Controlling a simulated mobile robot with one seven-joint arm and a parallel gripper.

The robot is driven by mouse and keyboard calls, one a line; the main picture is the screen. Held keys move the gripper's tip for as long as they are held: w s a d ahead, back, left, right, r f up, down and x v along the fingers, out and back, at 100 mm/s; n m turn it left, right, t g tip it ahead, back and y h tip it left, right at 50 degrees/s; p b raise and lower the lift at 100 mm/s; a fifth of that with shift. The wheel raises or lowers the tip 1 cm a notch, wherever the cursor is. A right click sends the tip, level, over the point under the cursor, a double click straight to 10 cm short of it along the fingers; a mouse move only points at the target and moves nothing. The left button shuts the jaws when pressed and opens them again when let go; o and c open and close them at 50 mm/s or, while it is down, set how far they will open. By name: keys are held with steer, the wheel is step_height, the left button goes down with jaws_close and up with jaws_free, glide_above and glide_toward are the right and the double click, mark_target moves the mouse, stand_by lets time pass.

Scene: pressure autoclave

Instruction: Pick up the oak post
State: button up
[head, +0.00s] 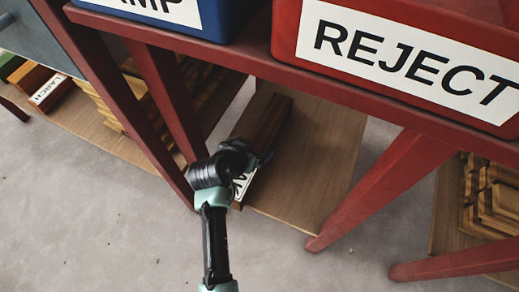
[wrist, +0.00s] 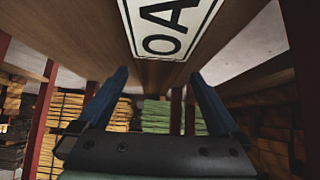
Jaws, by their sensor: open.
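The oak post (head: 268,128) is a long dark brown beam on the low wooden shelf board (head: 318,165) beneath the red-framed table. Its white label (head: 243,184) is partly hidden by my arm. In the wrist view the letters "OA" show on the label (wrist: 165,28) at the top, close to the camera. My gripper (head: 252,157) is at the near end of the post. In the wrist view its two blue fingers (wrist: 159,74) stand apart, toward either side of the brown wood. Whether they touch the post cannot be told.
A red REJECT bin (head: 400,50) and a blue bin (head: 180,15) stand on the table above. Red slanted legs (head: 385,185) flank the shelf. A larch-labelled post (head: 48,92) and stacked timber (head: 490,195) lie on neighbouring boards. Grey floor is clear in front.

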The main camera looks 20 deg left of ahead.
mark_target(258, 144)
steer(key=shift+b+x, duration=2.65)
steer(key=shift+x, duration=0.1)
steer(key=shift+d, duration=0.1)
jaws_close()
steer(key=shift+r, duration=0.2)
